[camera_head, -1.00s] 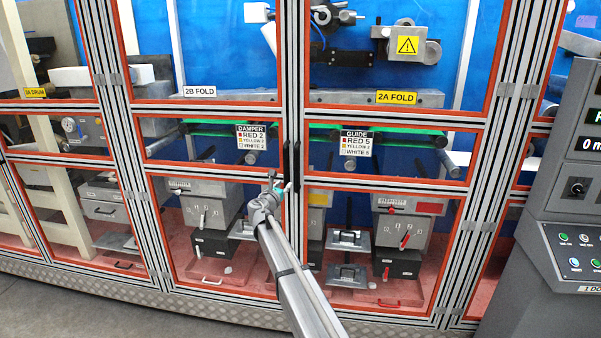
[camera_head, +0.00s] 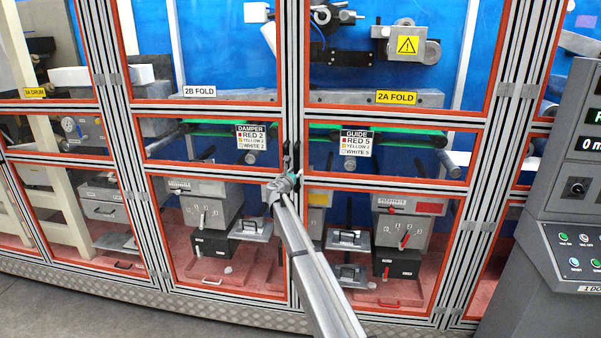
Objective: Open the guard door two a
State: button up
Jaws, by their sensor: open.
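The guard door two A (camera_head: 398,98) is the framed clear panel right of the middle post, with a yellow "2A FOLD" label (camera_head: 397,97) on it. It stands closed, flush with the frame. A dark handle (camera_head: 297,158) sits on its left edge by the post. My gripper (camera_head: 290,176) is at this post, at the handle's lower part. The wrist hides part of the fingers, so I cannot tell if they touch the handle. The door "2B FOLD" (camera_head: 199,91) to the left is also closed.
A grey control console (camera_head: 570,225) with buttons and a display stands close at the right. A metal tread plate (camera_head: 120,283) runs along the base of the guards. Grey floor (camera_head: 60,315) is open at the front left.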

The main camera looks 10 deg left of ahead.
jog(key=shift+w+d, duration=0.2)
jog(key=shift+w, duration=0.4)
grip_shut()
